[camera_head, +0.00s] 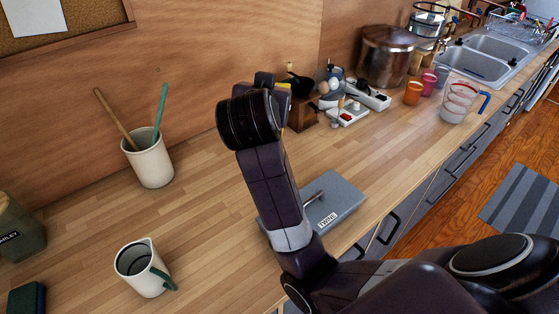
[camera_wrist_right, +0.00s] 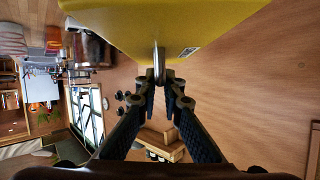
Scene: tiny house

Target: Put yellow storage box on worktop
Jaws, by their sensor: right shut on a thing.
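The yellow storage box (camera_wrist_right: 165,22) fills the top of the right wrist view, with a small label on its face. My right gripper (camera_wrist_right: 159,82) is shut on the box's thin metal handle (camera_wrist_right: 158,58). In the head view my right arm reaches over the wooden worktop (camera_head: 205,205), and its wrist hides nearly all of the box and the gripper. I cannot tell there whether the box touches the worktop. My left gripper is in neither view.
A grey labelled box (camera_head: 343,197) lies beneath my right arm near the front edge. A utensil crock (camera_head: 152,163) and a white jug (camera_head: 137,270) stand at left. The left-centre worktop is clear.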

